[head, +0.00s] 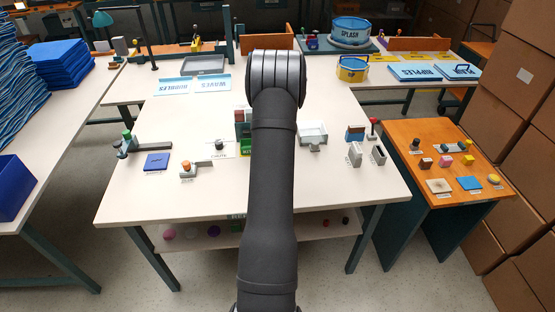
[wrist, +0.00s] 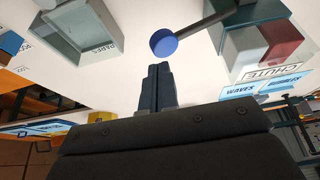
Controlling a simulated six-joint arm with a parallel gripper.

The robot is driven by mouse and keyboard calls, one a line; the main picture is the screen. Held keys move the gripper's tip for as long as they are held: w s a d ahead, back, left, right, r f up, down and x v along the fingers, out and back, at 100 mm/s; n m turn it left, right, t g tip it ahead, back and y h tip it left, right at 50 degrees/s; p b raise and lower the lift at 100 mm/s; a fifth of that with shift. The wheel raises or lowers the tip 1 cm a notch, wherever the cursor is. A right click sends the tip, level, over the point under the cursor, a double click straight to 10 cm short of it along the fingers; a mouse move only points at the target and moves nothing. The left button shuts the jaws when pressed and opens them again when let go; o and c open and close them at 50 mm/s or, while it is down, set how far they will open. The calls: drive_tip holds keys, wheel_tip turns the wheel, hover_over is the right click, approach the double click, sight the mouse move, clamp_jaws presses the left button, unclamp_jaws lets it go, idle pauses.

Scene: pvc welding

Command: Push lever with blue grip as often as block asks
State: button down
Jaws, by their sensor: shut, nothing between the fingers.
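The lever's blue round grip (wrist: 163,43) shows in the wrist view on the end of a dark rod (wrist: 205,21) that runs up and right to a dark housing. My gripper (wrist: 159,66) is shut and empty. Its fingertips are just below the blue grip in the picture; I cannot tell whether they touch it. In the head view my arm hides the gripper and the lever. I cannot make out a block with a readable request in either view.
A red and grey chute unit (wrist: 268,48) stands right of the lever in the wrist view. A pale open tray (head: 313,133) is right of my arm. An orange-handled lever (head: 188,168) and a blue pad (head: 156,162) lie left. The white table's front left is clear.

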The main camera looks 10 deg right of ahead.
drive_tip(key=shift+f, duration=3.65)
drive_tip(key=shift+r, duration=4.15)
wheel_tip(320, 180, up, 5)
drive_tip(key=shift+f, duration=3.05)
drive_tip(key=shift+f, duration=0.15)
